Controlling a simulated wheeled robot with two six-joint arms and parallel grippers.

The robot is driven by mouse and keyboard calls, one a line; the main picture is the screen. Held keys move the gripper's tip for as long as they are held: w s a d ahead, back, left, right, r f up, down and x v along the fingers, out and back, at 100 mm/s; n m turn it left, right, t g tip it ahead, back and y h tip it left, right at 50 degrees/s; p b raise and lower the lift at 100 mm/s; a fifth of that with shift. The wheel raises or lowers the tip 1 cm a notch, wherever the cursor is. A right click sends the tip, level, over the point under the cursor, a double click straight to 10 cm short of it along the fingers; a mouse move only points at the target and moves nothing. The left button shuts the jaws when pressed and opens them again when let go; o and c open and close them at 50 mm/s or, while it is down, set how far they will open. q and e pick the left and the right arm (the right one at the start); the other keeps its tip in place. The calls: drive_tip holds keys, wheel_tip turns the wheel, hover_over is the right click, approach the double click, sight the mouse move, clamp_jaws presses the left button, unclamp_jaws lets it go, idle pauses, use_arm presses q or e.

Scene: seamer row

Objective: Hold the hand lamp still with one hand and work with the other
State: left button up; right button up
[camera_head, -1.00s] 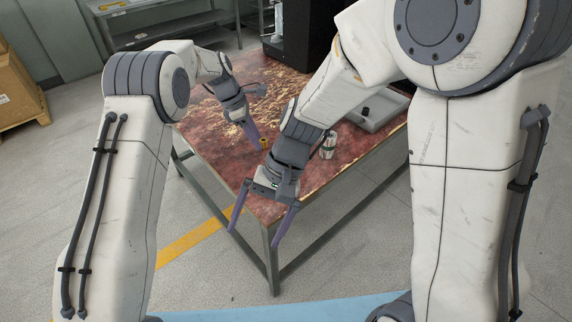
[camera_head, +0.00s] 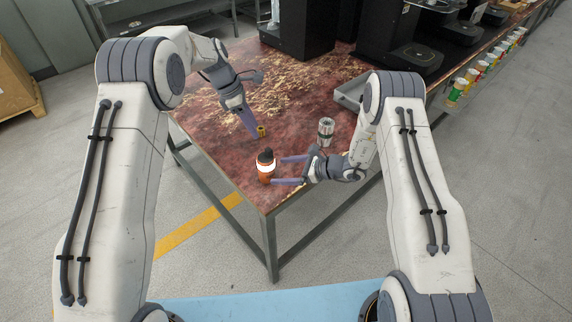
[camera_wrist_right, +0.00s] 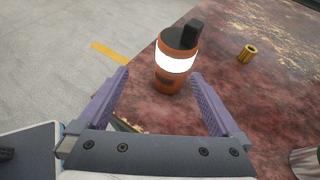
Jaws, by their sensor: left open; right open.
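The hand lamp (camera_head: 266,166) is orange with a black top and a bright white band. It stands upright near the table's front corner. It also shows in the right wrist view (camera_wrist_right: 171,76), just beyond and between the fingertips. My right gripper (camera_head: 281,171) is open beside the lamp, its fingers pointing at it; in the right wrist view its two purple fingers (camera_wrist_right: 160,78) are spread with nothing between them. My left gripper (camera_head: 251,130) is at a small brass cylinder (camera_head: 262,131) further back on the table. It is open; its fingers overlap in the view.
A silver ribbed cylinder (camera_head: 325,132) stands behind my right gripper. A grey tray (camera_head: 350,94) lies behind my right arm. Black machines (camera_head: 413,57) stand at the back, with a row of coloured cups (camera_head: 470,76) along the right. The worn red tabletop (camera_head: 215,125) is mostly clear at left.

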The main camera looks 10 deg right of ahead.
sight(259, 164)
drive_tip(key=shift+w+d+r+m+t, duration=0.15)
drive_tip(key=shift+w+r+m+t, duration=0.1)
drive_tip(key=shift+w, duration=0.2)
drive_tip(key=shift+w+d+r+m+t, duration=0.1)
drive_tip(key=shift+w+m+t, duration=0.15)
drive_tip(key=shift+w, duration=0.15)
drive_tip(key=shift+w+a+f, duration=0.1)
drive_tip(key=shift+w+a, duration=0.1)
drive_tip(key=shift+a, duration=0.1)
drive_tip(key=x, duration=0.9)
drive_tip(key=shift+w+a, duration=0.2)
